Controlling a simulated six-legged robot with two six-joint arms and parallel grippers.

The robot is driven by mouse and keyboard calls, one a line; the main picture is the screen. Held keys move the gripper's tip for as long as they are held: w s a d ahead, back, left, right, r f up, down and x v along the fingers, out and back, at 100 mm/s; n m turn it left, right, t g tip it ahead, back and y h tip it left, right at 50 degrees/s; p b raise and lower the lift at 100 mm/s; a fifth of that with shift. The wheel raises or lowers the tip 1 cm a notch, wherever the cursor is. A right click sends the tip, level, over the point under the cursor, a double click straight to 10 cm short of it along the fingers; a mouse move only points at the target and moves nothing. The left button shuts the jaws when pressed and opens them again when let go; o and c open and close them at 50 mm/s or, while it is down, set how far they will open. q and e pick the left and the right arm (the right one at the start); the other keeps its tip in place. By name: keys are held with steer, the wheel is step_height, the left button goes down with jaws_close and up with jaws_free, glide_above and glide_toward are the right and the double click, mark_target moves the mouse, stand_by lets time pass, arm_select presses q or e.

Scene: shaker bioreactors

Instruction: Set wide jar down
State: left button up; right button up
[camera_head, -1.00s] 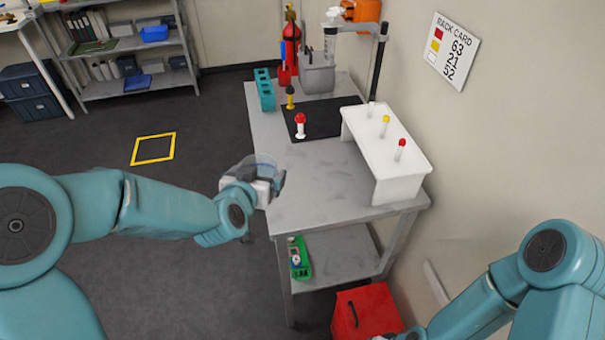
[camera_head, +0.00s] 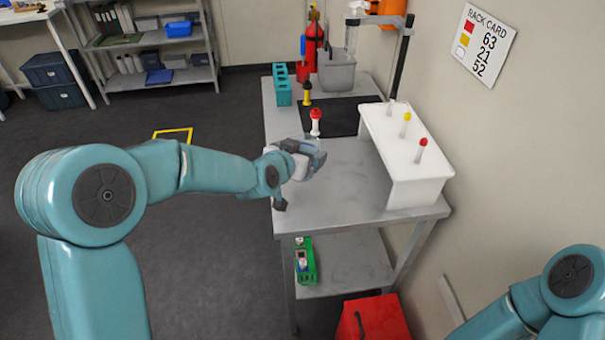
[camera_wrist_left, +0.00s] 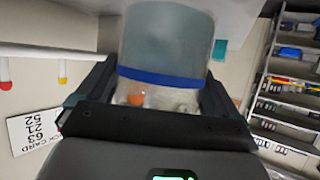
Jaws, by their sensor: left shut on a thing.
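The wide jar (camera_wrist_left: 165,45) is a clear, bluish cylinder with a dark blue band, seen large in the left wrist view between the fingers. My left gripper (camera_head: 311,157) is shut on it, over the front left part of the grey metal table (camera_head: 345,170). In the left wrist view the gripper (camera_wrist_left: 158,95) has a dark finger on each side of the jar. In the head view the jar is mostly hidden by the gripper, and I cannot tell whether it touches the table. My right gripper is out of view.
A white raised rack (camera_head: 420,170) with red- and yellow-capped tubes stands right. A red-capped tube (camera_head: 316,122) and yellow-capped tube (camera_head: 307,95) stand near the black mat (camera_head: 340,117). The table's front middle is clear.

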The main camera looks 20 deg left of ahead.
arm_select(q)
steer(key=shift+w+f, duration=0.15)
steer(key=shift+f, duration=0.3)
step_height(320, 180, down, 4)
steer(key=shift+a+r, duration=0.1)
steer(key=shift+r, duration=0.05)
steer(key=shift+f, duration=0.3)
steer(key=shift+w+f, duration=0.15)
